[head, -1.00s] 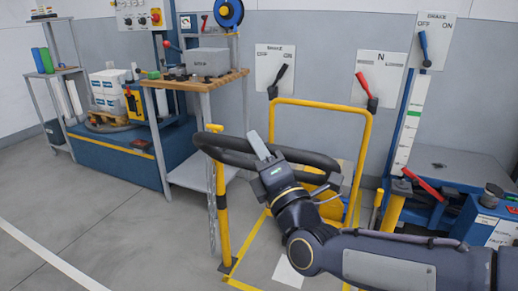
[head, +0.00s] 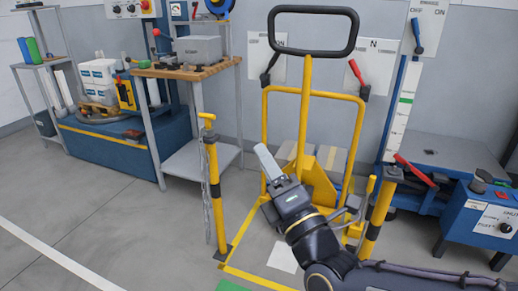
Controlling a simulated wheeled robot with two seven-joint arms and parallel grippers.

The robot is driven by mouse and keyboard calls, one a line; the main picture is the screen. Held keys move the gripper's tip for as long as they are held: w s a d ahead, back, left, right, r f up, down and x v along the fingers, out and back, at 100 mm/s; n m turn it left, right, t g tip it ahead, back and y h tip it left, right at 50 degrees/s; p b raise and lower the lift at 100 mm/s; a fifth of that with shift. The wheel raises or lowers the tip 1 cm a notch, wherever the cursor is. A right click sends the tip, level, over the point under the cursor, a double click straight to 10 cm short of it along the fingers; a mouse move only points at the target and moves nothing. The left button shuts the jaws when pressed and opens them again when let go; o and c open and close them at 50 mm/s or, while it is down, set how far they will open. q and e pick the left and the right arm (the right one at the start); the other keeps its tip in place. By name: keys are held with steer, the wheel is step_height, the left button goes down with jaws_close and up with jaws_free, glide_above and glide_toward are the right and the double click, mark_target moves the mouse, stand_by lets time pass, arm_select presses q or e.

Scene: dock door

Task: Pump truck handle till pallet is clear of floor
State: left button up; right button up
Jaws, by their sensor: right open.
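The pump truck (head: 317,185) is yellow and stands inside the yellow floor marking. Its handle (head: 306,100) is upright, with a black loop grip (head: 271,30) at the top of the view. My right gripper (head: 268,163) is open and empty, low in front of the truck and left of its yellow body. In the picture it is well below the loop grip and apart from it. Pale slabs (head: 288,152) show behind the truck; I cannot tell whether they are the pallet's load. The forks and the pallet's gap to the floor are hidden. My left gripper is out of view.
A yellow post (head: 212,190) with a chain stands left of the truck, another (head: 379,215) on the right. A wooden-topped bench (head: 190,68) stands left; a blue control box (head: 485,215) stands right. Wall levers (head: 357,75) are behind. Floor at left front is clear.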

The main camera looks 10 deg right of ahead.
steer(key=shift+s+d+f, duration=0.1)
steer(key=shift+s+f, duration=0.05)
steer(key=shift+s, duration=0.1)
